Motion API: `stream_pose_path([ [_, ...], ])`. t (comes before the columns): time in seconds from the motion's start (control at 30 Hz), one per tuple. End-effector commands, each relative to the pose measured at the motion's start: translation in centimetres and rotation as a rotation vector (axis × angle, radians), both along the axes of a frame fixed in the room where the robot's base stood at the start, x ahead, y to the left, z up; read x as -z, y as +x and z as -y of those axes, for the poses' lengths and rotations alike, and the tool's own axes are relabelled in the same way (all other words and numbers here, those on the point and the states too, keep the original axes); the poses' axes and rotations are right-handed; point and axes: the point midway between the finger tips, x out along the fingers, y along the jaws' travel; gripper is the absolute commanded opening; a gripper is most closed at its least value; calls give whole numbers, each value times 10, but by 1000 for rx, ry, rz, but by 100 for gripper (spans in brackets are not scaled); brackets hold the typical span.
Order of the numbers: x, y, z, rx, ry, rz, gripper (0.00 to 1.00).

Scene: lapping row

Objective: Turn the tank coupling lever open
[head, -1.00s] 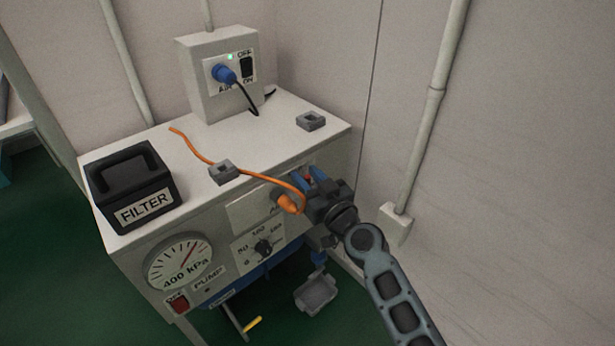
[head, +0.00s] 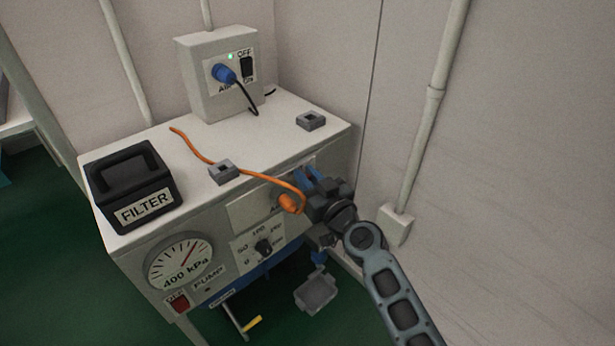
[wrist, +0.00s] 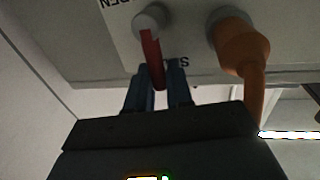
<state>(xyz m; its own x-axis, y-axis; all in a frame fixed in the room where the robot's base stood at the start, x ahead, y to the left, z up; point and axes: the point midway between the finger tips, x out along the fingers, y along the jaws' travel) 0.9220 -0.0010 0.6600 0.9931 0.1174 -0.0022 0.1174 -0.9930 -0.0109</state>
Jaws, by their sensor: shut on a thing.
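The tank coupling lever (wrist: 152,58) is a red bar on a round grey pivot (wrist: 150,20) in the wrist view. My gripper (wrist: 158,82) has its two blue fingers on either side of the lever's free end and is shut on it. The lever points toward a partly hidden label starting with "S"; a label ending in "EN" lies at upper left. In the head view my gripper (head: 306,174) is at the front right of the cabinet, and the lever is hidden there behind the gripper.
An orange plug and hose (wrist: 240,48) sit right beside the lever; the hose (head: 250,177) runs over the cabinet top (head: 250,125). A black filter box (head: 130,187), a pressure gauge (head: 180,264) and a dial (head: 264,246) are to the left. A wall with a pipe (head: 430,105) is at right.

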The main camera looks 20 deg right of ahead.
Motion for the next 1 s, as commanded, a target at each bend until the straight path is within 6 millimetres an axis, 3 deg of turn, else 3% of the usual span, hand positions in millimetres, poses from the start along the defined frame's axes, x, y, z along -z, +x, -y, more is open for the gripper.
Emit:
stream_pose_path([
  [0.37, 0, 3, 11, 2, 180, -60, 0],
  [1.0, 17, 12, 38, 3, 753, -245, 0],
])
